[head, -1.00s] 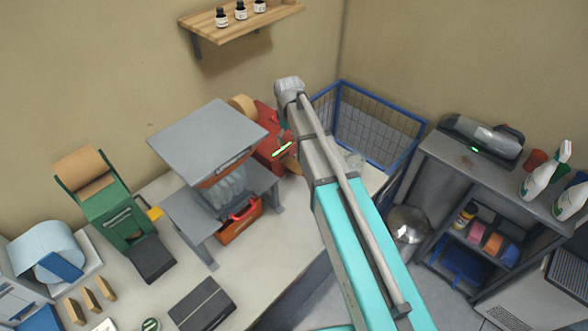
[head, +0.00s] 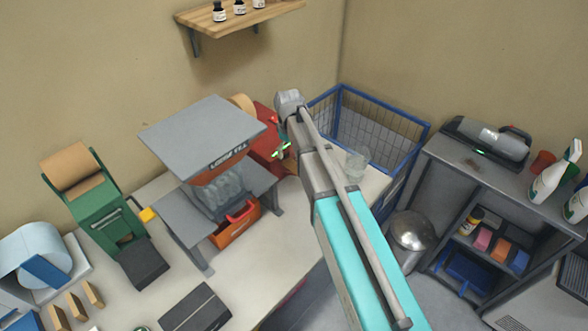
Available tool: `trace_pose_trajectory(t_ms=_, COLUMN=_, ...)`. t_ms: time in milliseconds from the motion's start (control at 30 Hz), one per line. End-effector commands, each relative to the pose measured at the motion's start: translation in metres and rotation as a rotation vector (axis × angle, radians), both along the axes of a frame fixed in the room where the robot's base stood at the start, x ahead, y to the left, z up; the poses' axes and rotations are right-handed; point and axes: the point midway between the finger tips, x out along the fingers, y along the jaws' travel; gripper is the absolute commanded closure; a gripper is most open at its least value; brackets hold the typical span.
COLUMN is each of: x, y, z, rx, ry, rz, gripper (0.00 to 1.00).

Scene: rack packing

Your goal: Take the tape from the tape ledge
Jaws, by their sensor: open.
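I cannot make out a ledge marked for tape. A tan roll (head: 243,103) shows at the top of a red machine (head: 265,140) at the back of the workbench; whether it is the tape is unclear. My arm crosses the middle of the view and covers the right side of that machine.
A grey shelf unit (head: 425,190) is at right. A green dispenser (head: 100,205) is at left.

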Motion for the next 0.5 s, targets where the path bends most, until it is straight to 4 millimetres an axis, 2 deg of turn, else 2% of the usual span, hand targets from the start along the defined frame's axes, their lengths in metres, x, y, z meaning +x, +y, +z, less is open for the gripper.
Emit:
trace_pose_trajectory(t_ms=333, x=0.0001, y=0.0000, z=-0.0012, rx=0.000, ry=0.000, rz=0.000, gripper=0.00)
trace_pose_trajectory(t_ms=500, x=0.0009, y=-0.0003, z=-0.0091, rx=0.000, ry=0.000, rz=0.000, gripper=0.00)
